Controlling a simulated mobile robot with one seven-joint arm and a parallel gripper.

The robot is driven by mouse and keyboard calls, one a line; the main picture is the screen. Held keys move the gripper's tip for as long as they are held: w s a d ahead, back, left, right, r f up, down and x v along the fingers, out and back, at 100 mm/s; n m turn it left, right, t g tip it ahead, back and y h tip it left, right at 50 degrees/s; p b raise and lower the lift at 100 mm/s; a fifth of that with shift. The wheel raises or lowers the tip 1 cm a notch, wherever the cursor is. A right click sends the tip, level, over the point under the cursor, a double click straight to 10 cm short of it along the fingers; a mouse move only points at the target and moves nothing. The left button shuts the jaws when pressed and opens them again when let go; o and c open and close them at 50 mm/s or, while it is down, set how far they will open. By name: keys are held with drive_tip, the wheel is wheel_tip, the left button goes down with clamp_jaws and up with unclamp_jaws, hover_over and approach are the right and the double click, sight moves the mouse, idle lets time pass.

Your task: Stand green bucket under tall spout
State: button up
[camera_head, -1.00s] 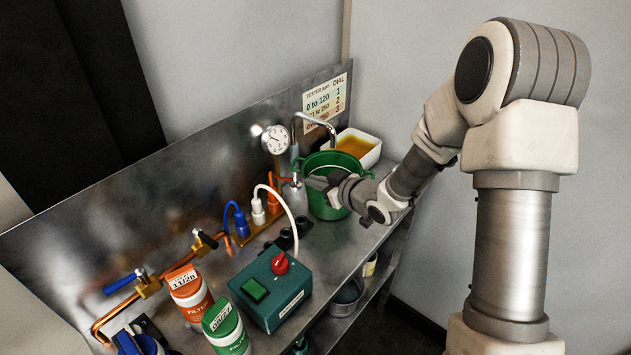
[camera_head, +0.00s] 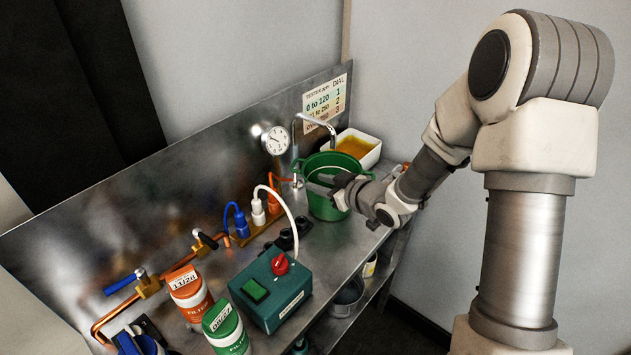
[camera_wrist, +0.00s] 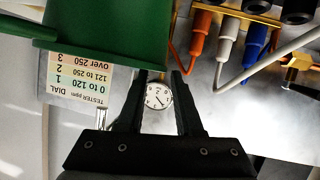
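The green bucket (camera_head: 322,208) stands upright on the metal bench in the head view. The tall spout (camera_head: 316,122), a curved metal pipe, rises behind it, and its end appears above the bucket's back rim. My gripper (camera_head: 320,184) is in front of the bucket at about rim height, overlapping it in the picture. In the wrist view my gripper (camera_wrist: 156,75) has its two fingers apart, with the gauge visible through the gap. The bucket (camera_wrist: 95,25) fills the upper left there, close to the left fingertip; I cannot tell if they touch.
A white tub of amber liquid (camera_head: 357,147) stands just behind right of the bucket. A round gauge (camera_head: 275,140) is left of the spout. A teal box with a red knob (camera_head: 272,292), filter canisters (camera_head: 189,294) and copper pipes with valves crowd the bench's left.

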drive_tip(key=s+d+r+m+h, duration=0.3)
drive_tip(key=s+d+r+h, duration=0.3)
drive_tip(key=d, duration=0.3)
drive_tip(key=s+d+r+m+h, duration=0.35)
drive_tip(key=s+d+r, duration=0.25)
drive_tip(key=d+r, duration=0.25)
drive_tip(key=s+a+r+m+g, duration=0.1)
drive_tip(key=s+g, duration=0.1)
drive_tip(key=s, duration=0.7)
drive_tip(key=s+a+r+m+g, duration=0.1)
drive_tip(key=s+r+m+g, duration=0.1)
drive_tip(key=s, duration=0.7)
drive_tip(key=shift+r+p, duration=0.2)
drive_tip(key=shift+p, duration=0.1)
drive_tip(key=shift+s+a+y, duration=0.1)
drive_tip(key=shift+y, duration=0.15)
